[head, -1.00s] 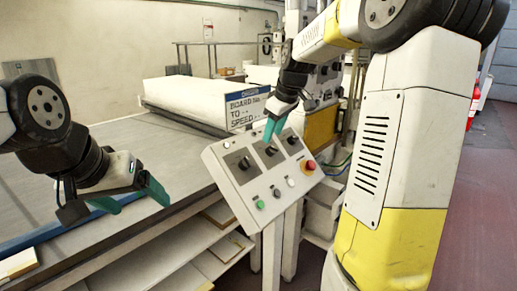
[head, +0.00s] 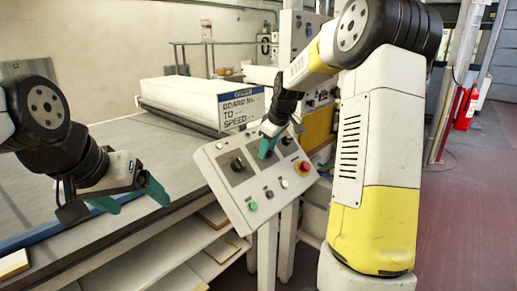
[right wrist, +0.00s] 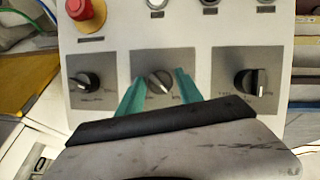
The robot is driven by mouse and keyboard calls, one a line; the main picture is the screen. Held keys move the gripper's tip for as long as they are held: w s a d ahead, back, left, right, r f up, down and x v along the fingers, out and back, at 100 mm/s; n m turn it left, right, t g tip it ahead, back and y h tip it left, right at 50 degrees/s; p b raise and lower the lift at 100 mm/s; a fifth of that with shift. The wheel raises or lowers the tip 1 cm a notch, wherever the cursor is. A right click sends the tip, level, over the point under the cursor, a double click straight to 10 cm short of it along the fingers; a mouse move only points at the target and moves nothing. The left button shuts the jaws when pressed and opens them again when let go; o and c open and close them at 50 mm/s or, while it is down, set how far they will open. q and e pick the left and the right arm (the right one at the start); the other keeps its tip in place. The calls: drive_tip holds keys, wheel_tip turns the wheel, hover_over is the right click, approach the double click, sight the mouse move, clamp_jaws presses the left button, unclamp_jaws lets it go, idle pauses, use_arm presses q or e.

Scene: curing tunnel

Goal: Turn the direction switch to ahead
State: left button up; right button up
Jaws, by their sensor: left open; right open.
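The sloped grey control panel (head: 228,190) carries three black rotary switches on dark plates; their labels are too small to read, so I cannot tell which is the direction switch. In the right wrist view the middle switch (right wrist: 158,83) has its pointer slanted. My right gripper (right wrist: 160,82) is open, with its green fingers on either side of that knob; I cannot tell if they touch it. In the head view my right gripper (head: 266,149) covers most of the middle switch. My left gripper (head: 136,203) is open and empty above the conveyor bed.
The other rotary switches (right wrist: 86,82) and (right wrist: 256,83) flank the middle one. A red emergency stop (head: 303,168), a green button (head: 253,206) and other small buttons are on the panel. A white box with a sign (head: 240,107) stands behind it. A red extinguisher (head: 466,110) is far right.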

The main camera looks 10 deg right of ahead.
clamp_jaws()
drive_tip(key=shift+m, duration=0.3)
drive_tip(key=m+g+y, duration=0.1)
drive_tip(key=m, duration=0.2)
drive_tip(key=shift+w, duration=0.15)
drive_tip(key=m+y, duration=0.1)
drive_tip(key=m, duration=0.1)
drive_tip(key=m+g, duration=0.1)
drive_tip(key=m, duration=0.1)
drive_tip(key=shift+d+y, duration=0.15)
drive_tip(key=shift+y, duration=0.25)
drive_tip(key=m+y, duration=0.1)
drive_tip(key=m, duration=0.3)
drive_tip(key=shift+d+y, duration=0.1)
drive_tip(key=shift+y, duration=0.2)
drive_tip(key=m+y, duration=0.1)
drive_tip(key=m, duration=0.2)
drive_tip(key=shift+d+m+y, duration=0.1)
drive_tip(key=shift+m+y, duration=0.2)
drive_tip(key=shift+m, duration=0.4)
unclamp_jaws()
